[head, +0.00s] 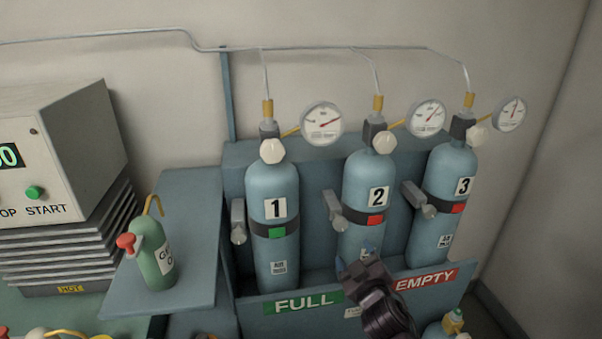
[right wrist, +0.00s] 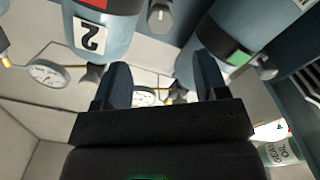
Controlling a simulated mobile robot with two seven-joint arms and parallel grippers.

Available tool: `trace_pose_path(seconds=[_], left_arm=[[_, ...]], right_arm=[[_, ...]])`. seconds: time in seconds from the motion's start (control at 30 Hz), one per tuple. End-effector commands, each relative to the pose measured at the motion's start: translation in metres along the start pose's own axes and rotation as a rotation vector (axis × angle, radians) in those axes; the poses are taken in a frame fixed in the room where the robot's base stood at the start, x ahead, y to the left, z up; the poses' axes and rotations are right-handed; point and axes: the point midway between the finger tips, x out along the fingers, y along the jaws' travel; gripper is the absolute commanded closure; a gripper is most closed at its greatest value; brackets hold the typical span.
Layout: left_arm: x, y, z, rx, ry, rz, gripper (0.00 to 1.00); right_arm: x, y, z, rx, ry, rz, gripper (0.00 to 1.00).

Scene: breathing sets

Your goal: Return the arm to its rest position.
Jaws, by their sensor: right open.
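My right gripper (head: 357,262) is in front of the rack, below cylinder 2 (head: 368,190) in the head view, covering part of its lower body. In the right wrist view its two fingers (right wrist: 160,85) are apart with nothing between them. Cylinder 2 also shows there upside down (right wrist: 105,25), beyond the fingers. My left gripper is not in view.
Blue cylinder 1 (head: 272,205) with a green tag and cylinder 3 (head: 447,195) with a red tag stand in the rack (head: 262,325). Gauges and pipes rise above them.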

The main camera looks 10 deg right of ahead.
Motion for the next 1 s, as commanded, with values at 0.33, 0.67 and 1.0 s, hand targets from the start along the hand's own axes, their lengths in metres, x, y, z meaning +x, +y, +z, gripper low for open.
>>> trace_pose_path(seconds=[0.33, 0.67, 1.0], left_arm=[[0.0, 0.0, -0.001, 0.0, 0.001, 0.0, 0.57], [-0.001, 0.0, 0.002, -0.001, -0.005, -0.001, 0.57], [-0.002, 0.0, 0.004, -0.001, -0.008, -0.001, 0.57]], right_arm=[[-0.017, -0.001, 0.006, 0.15, -0.035, -0.054, 0.33], [-0.105, -0.021, 0.081, 0.375, -0.224, -0.126, 0.33], [-0.229, -0.04, 0.161, 0.505, -0.472, -0.141, 0.33]])
